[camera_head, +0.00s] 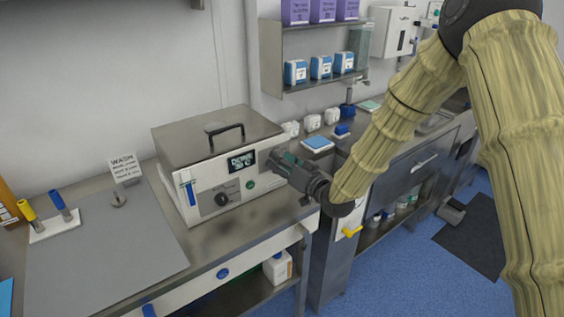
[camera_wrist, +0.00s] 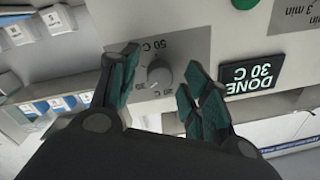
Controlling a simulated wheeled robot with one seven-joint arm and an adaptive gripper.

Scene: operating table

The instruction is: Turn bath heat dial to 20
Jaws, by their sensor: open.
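The bath (camera_head: 210,165) is a steel-and-white box with a closed lid and black handle on the counter. In the wrist view, which is upside down, its grey heat dial (camera_wrist: 160,75) sits on a grey plate marked 50 C, 20 C and what looks like 35. The display (camera_wrist: 251,76) reads DONE 30 C. My gripper (camera_wrist: 161,62) is open, with one teal finger on each side of the dial; I cannot tell whether they touch it. In the head view my gripper (camera_head: 281,164) is at the right of the bath's front and hides the heat dial.
A WASH sign (camera_head: 125,168) and grey mat (camera_head: 105,245) are left. Small white containers (camera_head: 312,122) stand behind my gripper.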

